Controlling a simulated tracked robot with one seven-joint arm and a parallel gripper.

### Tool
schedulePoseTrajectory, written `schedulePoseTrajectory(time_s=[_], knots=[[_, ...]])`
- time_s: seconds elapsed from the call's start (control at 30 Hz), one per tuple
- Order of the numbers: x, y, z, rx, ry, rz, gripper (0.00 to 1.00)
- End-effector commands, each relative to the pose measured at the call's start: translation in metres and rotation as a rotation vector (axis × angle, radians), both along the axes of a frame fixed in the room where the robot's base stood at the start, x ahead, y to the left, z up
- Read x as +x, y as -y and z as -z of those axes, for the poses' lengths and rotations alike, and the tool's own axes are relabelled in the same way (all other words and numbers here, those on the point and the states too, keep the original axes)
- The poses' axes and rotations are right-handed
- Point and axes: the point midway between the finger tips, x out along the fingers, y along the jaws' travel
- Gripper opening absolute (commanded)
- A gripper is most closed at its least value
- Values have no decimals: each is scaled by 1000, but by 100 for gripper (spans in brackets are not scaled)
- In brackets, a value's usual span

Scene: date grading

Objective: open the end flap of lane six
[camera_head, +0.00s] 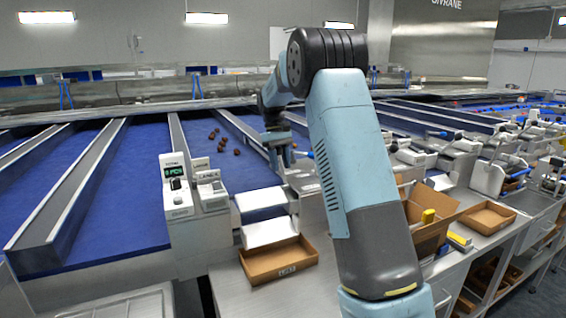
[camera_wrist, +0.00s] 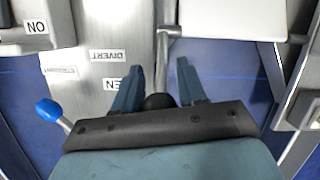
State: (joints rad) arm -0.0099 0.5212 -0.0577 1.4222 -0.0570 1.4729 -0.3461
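In the head view my gripper (camera_head: 281,160) is over the lane ends, right of the "LANE 6" sign (camera_head: 208,176); its fingers are small there. In the wrist view my gripper (camera_wrist: 158,66) has its fingers apart. A black round knob (camera_wrist: 158,101) shows between them, with a narrow gap on each side; contact is unclear. A metal bar (camera_wrist: 163,65) runs up from near the knob. Beside it is a metal plate with a "DIVERT" label (camera_wrist: 107,56) and a partly hidden label ending in "EN". White plates (camera_head: 262,199) sit at the lane end; I cannot tell whether one is the flap.
A blue-knobbed lever (camera_wrist: 48,108) stands left of my gripper. A cardboard tray (camera_head: 255,277) lies below the white plates. A counter display (camera_head: 176,185) stands to the left. Several dates (camera_head: 221,140) lie on the blue belt. An open box (camera_head: 424,240) is at the right.

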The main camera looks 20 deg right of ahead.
Motion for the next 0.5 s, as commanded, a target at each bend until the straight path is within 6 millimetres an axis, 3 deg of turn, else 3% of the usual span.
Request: schedulePoseTrajectory(time_s=[0.2, 0.5], knots=[[0, -1, 1, 1, -3, 0, 58], [1, 0, -3, 1, 2, 0, 58]])
